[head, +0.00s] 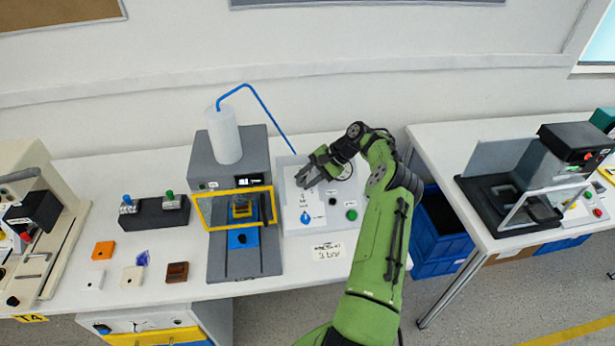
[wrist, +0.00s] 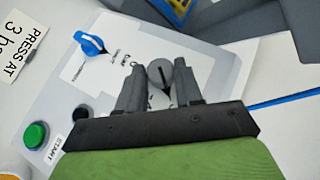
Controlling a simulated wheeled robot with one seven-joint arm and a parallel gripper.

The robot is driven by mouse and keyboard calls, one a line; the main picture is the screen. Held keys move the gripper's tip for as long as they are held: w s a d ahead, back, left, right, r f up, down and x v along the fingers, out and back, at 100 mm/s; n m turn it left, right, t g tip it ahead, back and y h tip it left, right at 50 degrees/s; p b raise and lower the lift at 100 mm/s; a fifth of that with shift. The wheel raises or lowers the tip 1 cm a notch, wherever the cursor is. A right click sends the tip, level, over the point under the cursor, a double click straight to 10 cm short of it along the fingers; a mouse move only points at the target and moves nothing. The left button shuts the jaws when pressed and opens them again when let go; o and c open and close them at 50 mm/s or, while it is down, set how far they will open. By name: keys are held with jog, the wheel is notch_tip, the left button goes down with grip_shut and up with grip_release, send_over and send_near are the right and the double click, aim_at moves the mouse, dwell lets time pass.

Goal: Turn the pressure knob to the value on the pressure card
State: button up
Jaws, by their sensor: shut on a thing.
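A grey round knob (wrist: 160,74) with a dark line across its face sits on the light control panel (wrist: 110,30). Small print around it includes what looks like "bar"; the scale numbers are mostly hidden or too small to read. My gripper (wrist: 155,70) has one finger on each side of the knob and is shut on it. In the head view my gripper (head: 312,172) reaches over the panel's upper part and hides the knob. The pressure card (wrist: 20,48) reads "PRESS AT 3 b…", cut off by the frame edge; it also lies in front of the panel in the head view (head: 327,252).
A blue knob (wrist: 90,44), a green start button (wrist: 36,134) and a dark button (wrist: 82,114) are on the same panel. The grey press (head: 240,170) with a yellow frame stands left of the panel. A blue hose (head: 268,112) runs behind.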

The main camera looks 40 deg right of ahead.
dwell(0.5)
jog(key=o, duration=1)
